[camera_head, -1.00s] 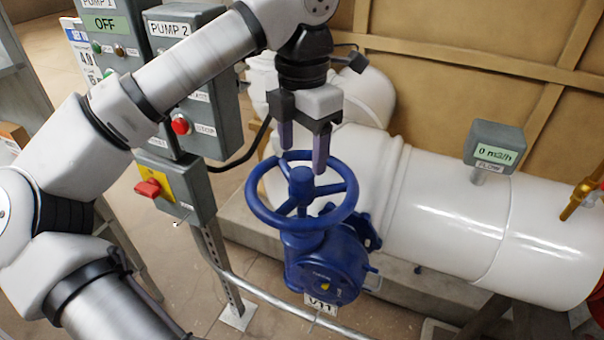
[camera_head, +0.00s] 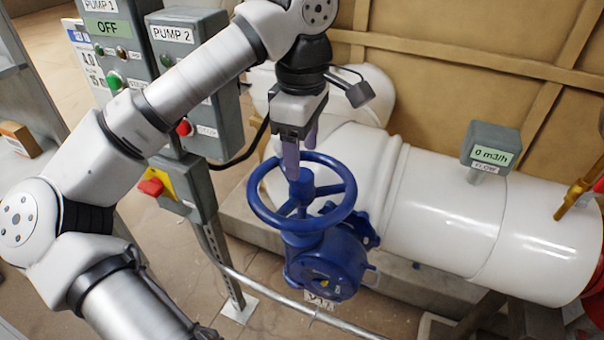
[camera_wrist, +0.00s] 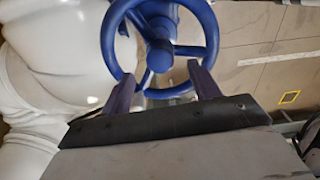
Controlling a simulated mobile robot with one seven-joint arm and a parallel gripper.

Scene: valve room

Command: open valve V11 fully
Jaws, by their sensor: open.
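Valve V11 is a blue gate valve (camera_head: 327,268) with a blue handwheel (camera_head: 338,213) facing up. A small white tag (camera_head: 319,300) hangs under its body. My gripper (camera_head: 300,162) points down at the far side of the wheel. It is open, with one finger seen in front of the far rim and the other partly hidden behind. In the wrist view, the two fingers (camera_wrist: 160,74) are spread and overlap the lower rim of the handwheel (camera_wrist: 108,40) on both sides of the hub. I cannot tell whether they touch it.
A white pipe (camera_head: 440,215) runs behind the valve to the right, with a flow meter (camera_head: 490,147) reading 0 m3/h. Grey pump boxes (camera_head: 195,80) stand left, behind my arm; PUMP 1 shows OFF. A red switch (camera_head: 151,187) sits below. A rail (camera_head: 270,294) runs in front.

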